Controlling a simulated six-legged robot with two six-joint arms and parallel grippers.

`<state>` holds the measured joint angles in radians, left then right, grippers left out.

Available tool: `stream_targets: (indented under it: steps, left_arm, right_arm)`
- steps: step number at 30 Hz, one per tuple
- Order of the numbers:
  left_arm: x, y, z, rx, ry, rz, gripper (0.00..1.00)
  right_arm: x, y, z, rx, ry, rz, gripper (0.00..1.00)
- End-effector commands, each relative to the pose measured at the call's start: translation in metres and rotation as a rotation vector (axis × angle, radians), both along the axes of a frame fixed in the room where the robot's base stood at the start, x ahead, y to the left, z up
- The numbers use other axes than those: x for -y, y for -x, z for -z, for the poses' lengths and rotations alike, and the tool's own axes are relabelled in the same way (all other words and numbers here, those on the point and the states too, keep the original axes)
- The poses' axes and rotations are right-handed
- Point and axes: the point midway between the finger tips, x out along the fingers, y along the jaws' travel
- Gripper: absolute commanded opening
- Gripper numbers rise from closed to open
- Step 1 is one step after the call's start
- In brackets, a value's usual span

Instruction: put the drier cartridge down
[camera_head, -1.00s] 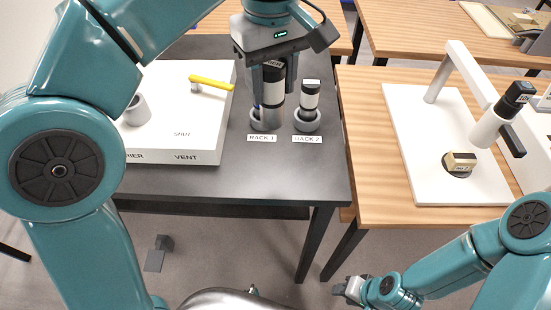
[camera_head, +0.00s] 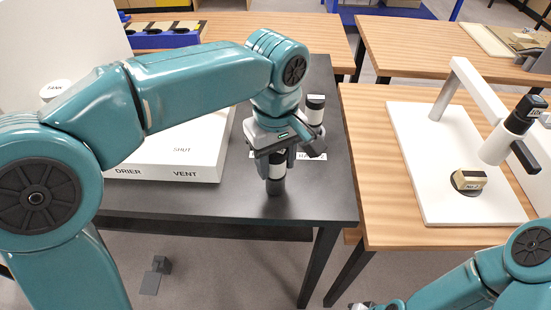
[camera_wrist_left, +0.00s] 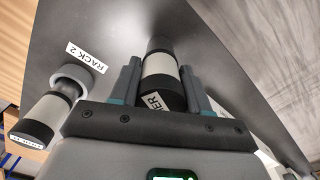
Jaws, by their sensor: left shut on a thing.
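The drier cartridge (camera_head: 276,172), a black and white cylinder, is upright near the front edge of the dark table (camera_head: 230,205). My left gripper (camera_head: 276,155) is shut on its upper part.
A second black and white cartridge (camera_head: 315,110) stands at Rack 2 behind my left gripper; the Rack 2 label (camera_wrist_left: 87,57) shows in the wrist view. The white box marked DRIER and VENT (camera_head: 190,160) is left. Bare dark tabletop lies right of the held cartridge.

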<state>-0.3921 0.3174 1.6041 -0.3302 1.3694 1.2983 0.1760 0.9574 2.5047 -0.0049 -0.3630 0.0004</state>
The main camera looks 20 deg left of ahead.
Motion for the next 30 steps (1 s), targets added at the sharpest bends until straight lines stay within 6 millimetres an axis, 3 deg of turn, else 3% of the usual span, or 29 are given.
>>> stream_targets:
  steps: [5, 6, 8, 9, 20, 30]
  left_arm:
    - [0.0, 0.0, 0.004, 0.0, 0.0, 0.0, 0.0]
    - [0.0, 0.0, 0.004, 0.0, 0.0, 0.0, 0.49]
    - [0.0, 0.0, 0.003, 0.0, 0.0, 0.0, 0.69]
    - [0.0, 0.0, 0.003, 0.0, 0.0, 0.0, 0.72]
    - [0.0, -0.001, -0.005, 0.002, 0.001, 0.0, 0.72]
    - [0.001, -0.001, -0.081, 0.004, 0.001, 0.001, 0.72]
  right_arm:
    - [0.0, 0.0, 0.003, 0.0, 0.0, 0.0, 0.43]
    - [0.0, 0.0, 0.003, 0.0, 0.0, 0.0, 0.43]
    - [0.0, 0.0, 0.002, 0.0, 0.0, 0.0, 0.43]
    - [0.0, 0.0, 0.002, 0.0, 0.0, 0.0, 0.43]
    - [0.0, 0.0, -0.002, 0.0, 0.0, 0.0, 0.43]
    - [0.0, 0.0, -0.014, 0.0, 0.0, 0.0, 0.43]
